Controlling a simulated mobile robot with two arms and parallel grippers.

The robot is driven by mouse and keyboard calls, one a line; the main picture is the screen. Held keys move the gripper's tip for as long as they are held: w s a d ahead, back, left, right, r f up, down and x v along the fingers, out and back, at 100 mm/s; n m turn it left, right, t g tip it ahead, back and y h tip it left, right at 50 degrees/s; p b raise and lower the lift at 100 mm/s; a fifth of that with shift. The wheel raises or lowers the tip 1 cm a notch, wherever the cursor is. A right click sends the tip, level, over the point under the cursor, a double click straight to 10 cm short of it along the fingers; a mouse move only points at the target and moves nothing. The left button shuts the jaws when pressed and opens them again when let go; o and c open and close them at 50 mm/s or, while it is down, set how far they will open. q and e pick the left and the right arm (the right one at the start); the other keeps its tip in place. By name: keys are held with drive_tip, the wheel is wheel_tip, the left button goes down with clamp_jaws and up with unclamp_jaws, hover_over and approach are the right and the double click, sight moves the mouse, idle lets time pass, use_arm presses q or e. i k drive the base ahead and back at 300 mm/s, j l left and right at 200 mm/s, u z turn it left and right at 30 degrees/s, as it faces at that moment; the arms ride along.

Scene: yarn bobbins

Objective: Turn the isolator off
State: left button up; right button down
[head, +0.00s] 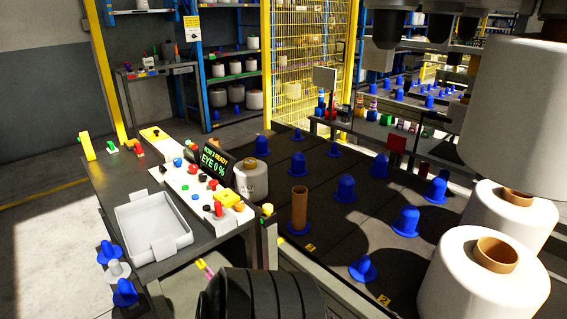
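A control panel (182,180) with several coloured buttons and knobs runs along the back of the dark bench at the left. A yellow block with a red knob (229,197) sits at its near right end and looks like an isolator switch. I cannot tell which way its knob is turned. Another yellow piece (154,134) sits at the panel's far end. A small display (214,164) on the panel reads "ROW 2 READY" and "EYE 0 %".
A grey tray (153,226) lies on the bench in front of the panel. Blue bobbin holders (346,189) and a brown tube (299,207) stand on the dark deck to the right. Large white bobbins (482,285) crowd the right side. A yellow mesh fence (302,70) stands behind.

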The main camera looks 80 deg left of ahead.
sight(193, 169)
drive_tip(key=u, duration=3.2)
